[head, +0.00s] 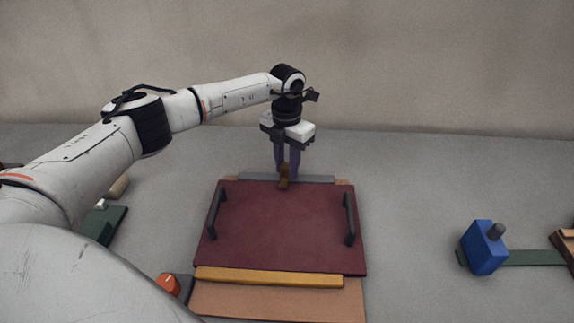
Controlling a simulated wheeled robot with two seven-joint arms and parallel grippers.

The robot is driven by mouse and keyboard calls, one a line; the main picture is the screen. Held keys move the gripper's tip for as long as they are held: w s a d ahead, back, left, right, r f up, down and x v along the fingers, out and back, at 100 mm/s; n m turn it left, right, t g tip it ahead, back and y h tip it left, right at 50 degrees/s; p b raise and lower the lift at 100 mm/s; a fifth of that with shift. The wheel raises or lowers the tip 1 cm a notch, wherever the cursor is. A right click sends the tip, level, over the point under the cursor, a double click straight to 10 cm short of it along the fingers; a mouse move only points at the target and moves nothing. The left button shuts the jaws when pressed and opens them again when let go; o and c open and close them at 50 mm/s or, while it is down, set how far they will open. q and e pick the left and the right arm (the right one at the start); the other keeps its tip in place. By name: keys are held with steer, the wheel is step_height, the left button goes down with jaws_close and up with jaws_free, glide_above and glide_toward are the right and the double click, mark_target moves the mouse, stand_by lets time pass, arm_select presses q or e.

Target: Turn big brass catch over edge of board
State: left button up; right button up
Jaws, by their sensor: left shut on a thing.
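The board (275,230) is dark red with a black handle on each side and lies in the middle of the table. The big brass catch (283,183) is a small brown-gold piece at the board's far edge, partly hidden by my fingers. My left gripper (286,168) points down at that far edge, its purple fingers shut on the catch. Whether the catch lies over the board or beside it is too small to tell. My right gripper is not in view.
A yellow bar (268,278) lies along the board's near edge, above a tan base (275,300). A grey strip (315,179) runs behind the board. A blue block (482,249) stands at right, an orange piece (168,284) near left. Grey table between board and blue block is clear.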

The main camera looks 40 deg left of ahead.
mark_target(286, 165)
arm_select(q)
steer(key=o, duration=1.1)
steer(key=shift+s+a, duration=0.1)
steer(key=shift+s, duration=0.1)
steer(key=shift+c, duration=0.2)
steer(key=shift+w, duration=0.1)
steer(key=shift+r, duration=0.4)
step_height(286, 165, up, 9)
steer(key=shift+r+b, duration=0.2)
steer(key=shift+b, duration=0.15)
